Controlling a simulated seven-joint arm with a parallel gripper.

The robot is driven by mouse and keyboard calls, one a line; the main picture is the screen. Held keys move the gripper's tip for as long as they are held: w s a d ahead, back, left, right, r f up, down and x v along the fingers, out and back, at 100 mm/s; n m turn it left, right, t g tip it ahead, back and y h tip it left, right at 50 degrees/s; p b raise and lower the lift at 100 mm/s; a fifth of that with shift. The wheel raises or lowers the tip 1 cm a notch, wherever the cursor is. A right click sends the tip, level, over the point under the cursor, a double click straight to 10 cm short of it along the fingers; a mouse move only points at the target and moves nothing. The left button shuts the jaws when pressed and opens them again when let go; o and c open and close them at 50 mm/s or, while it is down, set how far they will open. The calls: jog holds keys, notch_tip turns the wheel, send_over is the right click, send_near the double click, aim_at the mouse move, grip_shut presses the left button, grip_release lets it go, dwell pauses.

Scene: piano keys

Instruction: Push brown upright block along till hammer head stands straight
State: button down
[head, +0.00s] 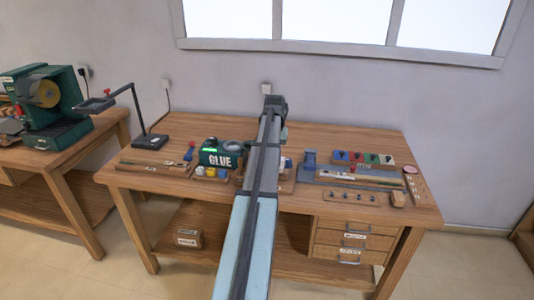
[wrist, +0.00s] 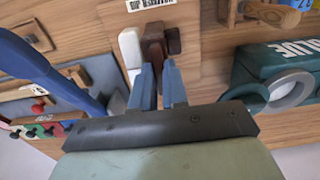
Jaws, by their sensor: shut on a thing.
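The brown upright block (wrist: 154,46) stands on the wooden bench at the top middle of the wrist view. My gripper (wrist: 156,76) has its two blue fingers close around the near end of this block. A smaller dark brown piece (wrist: 173,39) is just to its right. A white piece (wrist: 130,47), which looks like the hammer head, is beside the block on the left; I cannot tell whether it stands straight. A partly cut-off printed label (wrist: 150,4) lies beyond them. In the head view my arm hides the block, the hammer head and the fingertips.
The green glue box (head: 219,159) stands close on one side, also in the wrist view (wrist: 250,70). A blue tool (head: 309,160) stands on the other side. A rack of coloured blocks (head: 363,158) is at the right. The bench's back strip (head: 330,137) is clear.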

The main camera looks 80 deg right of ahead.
jog(key=shift+s, duration=0.4)
jog(key=c, duration=1.1)
grip_release()
jog(key=shift+c, duration=0.2)
notch_tip(320, 180, up, 14)
